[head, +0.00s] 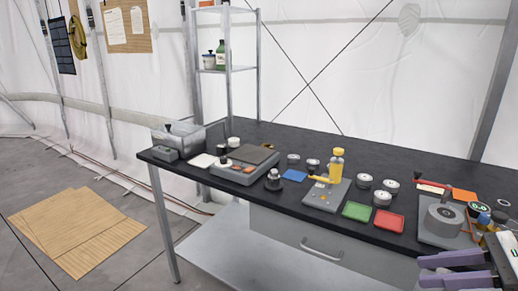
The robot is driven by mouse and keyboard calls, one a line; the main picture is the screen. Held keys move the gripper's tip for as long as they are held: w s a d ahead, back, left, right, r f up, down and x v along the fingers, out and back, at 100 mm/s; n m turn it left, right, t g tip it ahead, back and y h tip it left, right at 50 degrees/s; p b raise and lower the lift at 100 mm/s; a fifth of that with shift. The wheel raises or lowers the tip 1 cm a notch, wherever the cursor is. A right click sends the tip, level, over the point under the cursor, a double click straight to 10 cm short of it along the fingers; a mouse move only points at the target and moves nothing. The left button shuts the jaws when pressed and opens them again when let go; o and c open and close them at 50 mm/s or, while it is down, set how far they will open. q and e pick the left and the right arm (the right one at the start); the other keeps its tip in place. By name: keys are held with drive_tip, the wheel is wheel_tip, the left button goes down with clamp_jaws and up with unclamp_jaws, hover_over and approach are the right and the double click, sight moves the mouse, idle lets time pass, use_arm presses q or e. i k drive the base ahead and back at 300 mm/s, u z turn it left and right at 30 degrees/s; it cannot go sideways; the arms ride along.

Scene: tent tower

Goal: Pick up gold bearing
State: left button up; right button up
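I cannot make out a gold bearing for certain in the head view. Several silver-grey round parts stand on the black workbench (230,180), among them one near the middle right (383,198). My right gripper (448,269) is at the lower right, in front of the bench's near edge. Its two purple fingers are apart, with nothing visible between them. My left gripper is out of view.
A grey round-topped machine (446,218) stands close to my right gripper. Green (356,211) and red (389,221) trays lie near the front edge. A drawer (315,245) hangs below. The bench's back right is clear.

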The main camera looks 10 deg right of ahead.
sight(268, 146)
drive_tip(key=u, duration=0.6)
drive_tip(key=i, duration=1.6)
drive_tip(key=z, duration=0.35)
drive_tip(key=i, duration=1)
drive_tip(key=z, duration=0.45)
